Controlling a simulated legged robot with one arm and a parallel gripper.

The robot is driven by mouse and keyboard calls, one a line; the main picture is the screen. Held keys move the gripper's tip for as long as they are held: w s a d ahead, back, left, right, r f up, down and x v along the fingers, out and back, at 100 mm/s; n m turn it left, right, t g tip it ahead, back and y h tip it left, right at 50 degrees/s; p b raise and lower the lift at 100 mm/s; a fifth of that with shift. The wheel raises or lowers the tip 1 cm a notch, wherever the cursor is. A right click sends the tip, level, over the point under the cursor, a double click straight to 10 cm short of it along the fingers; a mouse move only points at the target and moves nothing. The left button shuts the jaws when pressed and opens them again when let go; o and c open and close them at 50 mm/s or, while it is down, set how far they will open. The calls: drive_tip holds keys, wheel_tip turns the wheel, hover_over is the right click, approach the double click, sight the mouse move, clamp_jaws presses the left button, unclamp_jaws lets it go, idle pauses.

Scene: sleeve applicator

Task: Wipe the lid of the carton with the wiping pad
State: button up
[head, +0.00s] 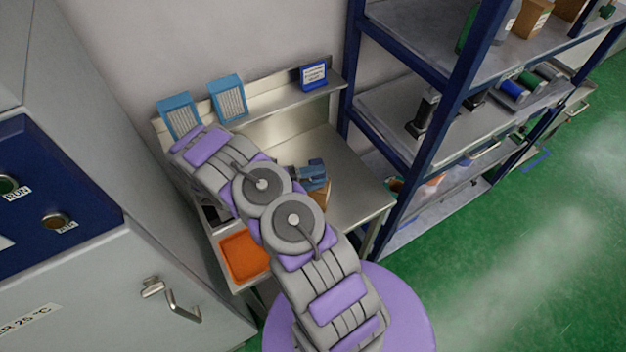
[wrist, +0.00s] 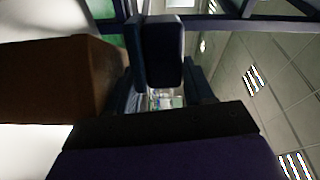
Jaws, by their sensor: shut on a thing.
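My gripper (head: 310,175) is over the steel bench, just right of my arm's joints in the head view. It is shut on a dark blue block, which I take to be the wiping pad (wrist: 163,55); this stands out ahead of the jaws in the wrist view. The brown carton (head: 321,193) shows only in part, beside and below my gripper, with my arm hiding the rest. In the wrist view the carton (wrist: 50,80) fills the left side, close to the gripper. I cannot tell whether the pad touches its lid.
An orange tray (head: 240,256) lies at the bench's near left. Two blue-framed cards (head: 229,100) and a blue sign (head: 314,76) stand on the back ledge. A blue-posted shelf rack (head: 462,85) closes the right side. Bare steel bench (head: 345,170) lies right of the carton.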

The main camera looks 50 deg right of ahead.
drive_tip(key=shift+r, duration=0.15)
drive_tip(key=shift+r+p, duration=1.9)
drive_tip(key=shift+r, duration=1)
drive_tip(key=shift+r, duration=0.1)
drive_tip(key=shift+r+p, duration=1.2)
drive_tip(key=shift+r, duration=0.25)
drive_tip(key=shift+f, duration=0.1)
